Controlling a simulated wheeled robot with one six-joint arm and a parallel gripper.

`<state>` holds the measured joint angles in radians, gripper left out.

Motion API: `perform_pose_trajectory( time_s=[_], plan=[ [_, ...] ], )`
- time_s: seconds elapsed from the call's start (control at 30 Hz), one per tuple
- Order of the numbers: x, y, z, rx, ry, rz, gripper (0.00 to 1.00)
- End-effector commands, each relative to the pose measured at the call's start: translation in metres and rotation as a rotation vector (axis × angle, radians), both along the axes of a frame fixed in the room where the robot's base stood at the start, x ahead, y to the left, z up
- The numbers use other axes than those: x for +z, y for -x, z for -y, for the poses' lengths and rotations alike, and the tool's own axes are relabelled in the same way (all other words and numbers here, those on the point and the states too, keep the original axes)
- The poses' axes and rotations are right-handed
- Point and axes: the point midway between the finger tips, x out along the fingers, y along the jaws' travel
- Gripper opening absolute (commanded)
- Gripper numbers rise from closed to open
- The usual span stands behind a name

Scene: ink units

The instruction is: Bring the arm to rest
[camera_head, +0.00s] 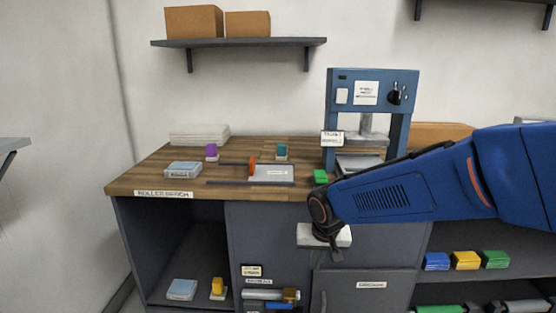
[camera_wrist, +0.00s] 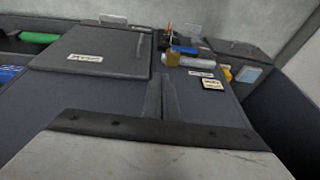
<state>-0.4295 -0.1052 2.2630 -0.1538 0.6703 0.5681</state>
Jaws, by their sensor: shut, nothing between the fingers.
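My blue arm reaches in from the right in the head view, in front of the bench. My gripper (camera_head: 335,252) hangs below its wrist, in front of the cabinet face and below the bench top. In the wrist view my gripper's fingers (camera_wrist: 162,97) are together with nothing between them. Beyond the fingers, that view shows the grey cabinet front with a labelled door (camera_wrist: 95,50). The arm hides part of the bench's right side and the shelves behind it.
The wooden bench (camera_head: 140,180) carries a blue press (camera_head: 372,75), a white tray (camera_head: 270,174), a green block (camera_head: 320,176) and small ink items. A wall shelf (camera_head: 240,42) holds two boxes. Blue, yellow and green blocks (camera_head: 466,260) sit on the lower right shelf. Open floor lies at left.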

Motion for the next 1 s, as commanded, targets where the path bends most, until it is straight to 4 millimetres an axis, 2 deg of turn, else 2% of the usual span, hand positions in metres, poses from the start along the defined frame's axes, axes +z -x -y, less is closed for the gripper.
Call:
perform_pose_trajectory(
  time_s=[0.03,0.2,0.5,0.8,1.0],
  plan=[
    [0.010,0.009,0.015,-0.006,0.000,0.009,0.00],
    [0.032,0.042,0.060,-0.006,0.008,0.022,0.00],
    [0.057,0.111,0.123,-0.003,0.022,0.045,0.00],
    [0.064,0.186,0.166,0.007,0.041,0.069,0.00],
    [0.061,0.223,0.180,0.017,0.051,0.082,0.00]
  ],
)
